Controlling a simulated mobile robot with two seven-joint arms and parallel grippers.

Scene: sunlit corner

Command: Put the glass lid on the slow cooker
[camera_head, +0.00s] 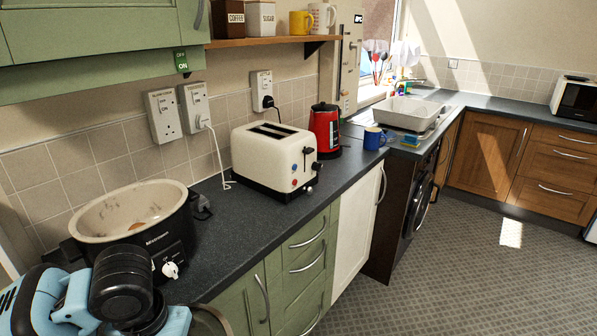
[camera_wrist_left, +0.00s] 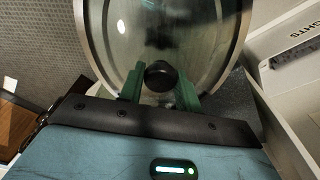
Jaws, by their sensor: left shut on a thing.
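The slow cooker (camera_head: 147,226) stands open on the counter at the lower left of the head view. It has a cream inner pot, a black body and a white knob on its front. The round glass lid (camera_wrist_left: 165,28) has a metal rim and a black knob (camera_wrist_left: 160,75). My left gripper (camera_wrist_left: 160,88) is shut on this knob with its green fingers, in the left wrist view. In the head view my left arm hides the gripper, and a curved part of what looks like the lid's rim (camera_head: 222,314) shows beside the counter's front edge. My right gripper is not in view.
A cream toaster (camera_head: 272,157), a red kettle (camera_head: 325,130) and a blue mug (camera_head: 374,138) stand farther along the counter (camera_head: 232,229). Green cupboards (camera_head: 90,38) overhang the back left. The floor (camera_head: 460,270) at right is clear.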

